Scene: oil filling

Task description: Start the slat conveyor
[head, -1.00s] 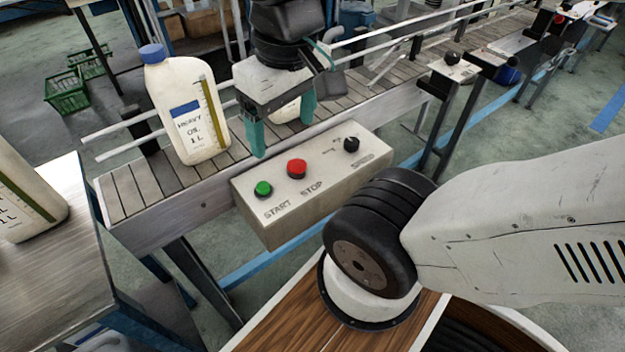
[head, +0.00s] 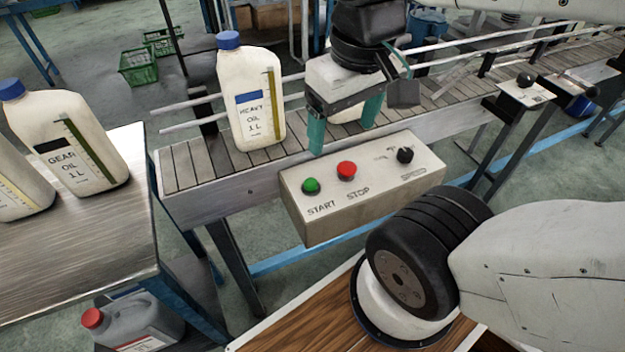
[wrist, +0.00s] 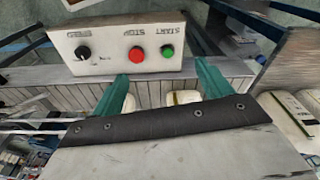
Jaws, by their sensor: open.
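The slat conveyor (head: 190,165) runs from the left middle to the upper right. A beige control box (head: 350,207) on its near side has a green START button (head: 311,186), a red STOP button (head: 346,171) and a black SPEED knob (head: 404,155). They also show in the wrist view, with the green button (wrist: 168,50) right of the red one (wrist: 136,54), labels upside down. My gripper (head: 343,138) is open, pointing down above the conveyor edge just behind the box. Its fingers stand apart, touching no button that I can see.
A white heavy-oil bottle (head: 253,110) stands upright on the slats left of my gripper. Another bottle is partly hidden behind the fingers. Gear-oil bottles (head: 75,150) stand on a metal table (head: 95,235) at left. A grey red-capped canister (head: 140,325) sits lower.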

